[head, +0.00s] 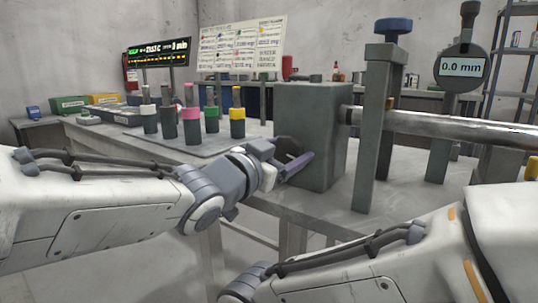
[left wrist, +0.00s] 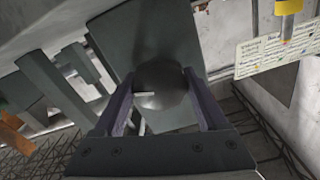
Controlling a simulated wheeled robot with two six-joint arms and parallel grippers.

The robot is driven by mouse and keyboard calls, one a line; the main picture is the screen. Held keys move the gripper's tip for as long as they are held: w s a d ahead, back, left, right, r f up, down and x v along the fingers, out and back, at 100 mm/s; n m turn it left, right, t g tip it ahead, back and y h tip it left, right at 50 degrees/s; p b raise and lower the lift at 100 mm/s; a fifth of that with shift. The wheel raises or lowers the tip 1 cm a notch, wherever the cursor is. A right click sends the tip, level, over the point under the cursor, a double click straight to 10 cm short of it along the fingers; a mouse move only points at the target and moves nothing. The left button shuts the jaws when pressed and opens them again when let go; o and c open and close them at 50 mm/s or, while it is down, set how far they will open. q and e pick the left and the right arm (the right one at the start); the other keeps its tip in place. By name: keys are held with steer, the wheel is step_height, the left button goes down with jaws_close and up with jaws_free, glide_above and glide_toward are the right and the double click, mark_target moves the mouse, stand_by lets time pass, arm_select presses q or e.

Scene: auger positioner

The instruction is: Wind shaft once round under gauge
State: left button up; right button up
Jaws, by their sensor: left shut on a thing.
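The shiny metal shaft (head: 455,128) runs out to the right from a grey block (head: 312,130). The dial gauge (head: 465,68) stands above it on a post and reads 0.0 mm. My left gripper (head: 294,163) is at the block's left side, shut on a dark round knob (head: 287,147). In the left wrist view the knob (left wrist: 160,82) sits between my two fingers (left wrist: 164,108), against the block's face. A small pale mark shows on the knob. My right arm shows at the lower right, but its gripper is out of view.
An upright post with a blue knob (head: 393,26) stands in front of the shaft. Several colour-banded cylinders (head: 190,118) stand on a mat to the left. A chart board (head: 240,48) and a lit display (head: 160,52) are behind.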

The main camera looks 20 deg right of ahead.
arm_select(q)
steer(key=m+b, duration=0.2)
steer(key=m, duration=0.2)
steer(key=shift+a+f+m, duration=0.1)
steer(key=shift+m, duration=0.2)
steer(key=m+b, duration=0.1)
steer(key=m, duration=0.3)
steer(key=shift+b, duration=0.35)
steer(key=shift+m, duration=0.3)
steer(key=o, duration=1.3)
steer(key=p+v, duration=0.6)
steer(key=v, duration=0.4)
steer(key=shift+a, duration=0.2)
steer(key=shift+s, duration=0.1)
